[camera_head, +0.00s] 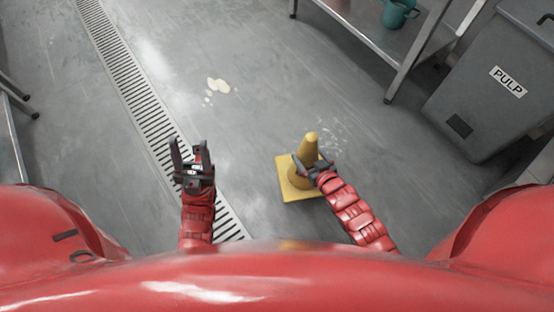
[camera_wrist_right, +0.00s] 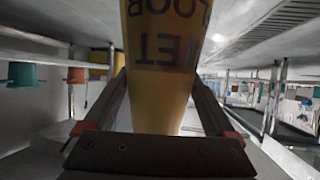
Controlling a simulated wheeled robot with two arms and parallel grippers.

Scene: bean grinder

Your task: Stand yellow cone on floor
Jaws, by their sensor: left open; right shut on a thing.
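The yellow cone (camera_head: 310,146) stands upright in the head view, tip up, with its square base low at the floor. Whether the base touches the floor or hangs just above it, I cannot tell. My right gripper (camera_head: 314,170) is shut on the cone's body from the right side. In the right wrist view the cone (camera_wrist_right: 160,85) fills the middle between the two fingers, its dark lettering upside down. My left gripper (camera_head: 189,150) is open and empty, to the left of the cone above the floor drain.
A slotted drain (camera_head: 133,88) runs across the grey floor at the left. Pale spilled patches (camera_head: 218,85) lie beyond the cone. A metal table (camera_head: 385,35) and a grey bin marked PULP (camera_head: 480,105) stand at the right.

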